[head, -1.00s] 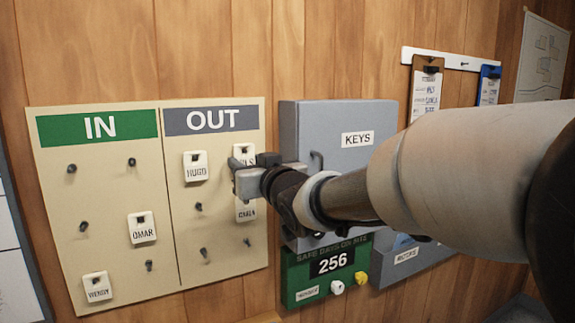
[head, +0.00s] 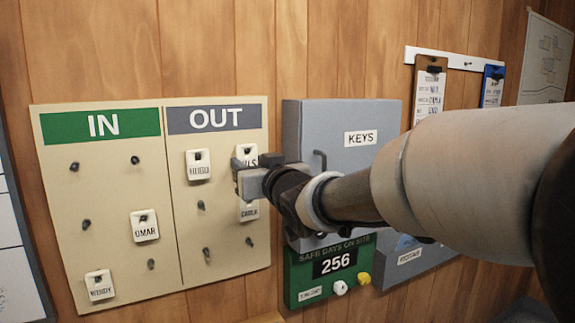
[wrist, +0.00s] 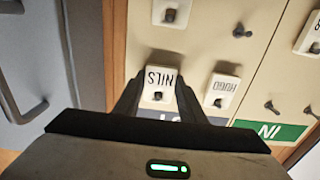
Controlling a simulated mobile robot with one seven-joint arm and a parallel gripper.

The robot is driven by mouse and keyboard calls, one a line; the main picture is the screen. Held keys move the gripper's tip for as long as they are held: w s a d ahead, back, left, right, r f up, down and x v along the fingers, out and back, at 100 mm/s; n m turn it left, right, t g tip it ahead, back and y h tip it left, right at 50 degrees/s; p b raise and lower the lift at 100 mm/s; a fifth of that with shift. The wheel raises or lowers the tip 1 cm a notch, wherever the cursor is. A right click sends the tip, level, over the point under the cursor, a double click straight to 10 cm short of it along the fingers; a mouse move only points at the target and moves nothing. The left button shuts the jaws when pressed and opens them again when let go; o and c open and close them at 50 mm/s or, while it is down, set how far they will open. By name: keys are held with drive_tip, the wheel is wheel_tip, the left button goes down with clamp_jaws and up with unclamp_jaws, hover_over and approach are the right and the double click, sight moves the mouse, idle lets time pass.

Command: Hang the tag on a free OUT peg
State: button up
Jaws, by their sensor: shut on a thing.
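The NILS tag (head: 247,151) is white and sits at the top right OUT peg, partly hidden by my gripper in the head view. My gripper (head: 241,176) is shut on it. In the wrist view the fingers flank the NILS tag (wrist: 160,82), and a dark peg end shows at its hole. Whether the tag bears on the peg I cannot tell. On the OUT panel (head: 225,275), the middle left peg (head: 201,205), bottom left peg (head: 206,252) and bottom right peg (head: 249,241) are bare.
The HUGO tag (head: 198,165) hangs left of my gripper, the CARLA tag (head: 249,211) just below. The OMAR tag (head: 144,226) and another tag (head: 99,286) hang on the IN side.

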idle(0.3)
drive_tip(key=o, duration=0.9)
drive_tip(key=shift+o, duration=0.2)
drive_tip(key=v, duration=1.7)
drive_tip(key=s+d+f+m+g+h+p, duration=0.1)
drive_tip(key=d+f+m+h+p, duration=0.1)
drive_tip(key=d+h+p, duration=0.3)
drive_tip(key=s+d+f+m+g+h+p, duration=0.1)
drive_tip(key=d+m+h, duration=0.15)
drive_tip(key=d, duration=0.55)
drive_tip(key=s+d+f+m+g+h+p, duration=0.1)
drive_tip(key=s+d+f+g, duration=0.1)
drive_tip(key=s, duration=0.5)
drive_tip(key=s+d+f+m+g+h+p, duration=0.1)
drive_tip(key=s+d+f+g+p, duration=0.1)
drive_tip(key=s+f+g, duration=0.3)
drive_tip(key=s+d, duration=0.1)
drive_tip(key=s, duration=0.1)
drive_tip(key=shift+s+d+g+p, duration=0.15)
drive_tip(key=shift+s+g+p, duration=0.15)
drive_tip(key=shift+s, duration=0.05)
drive_tip(key=shift+f, duration=0.1)
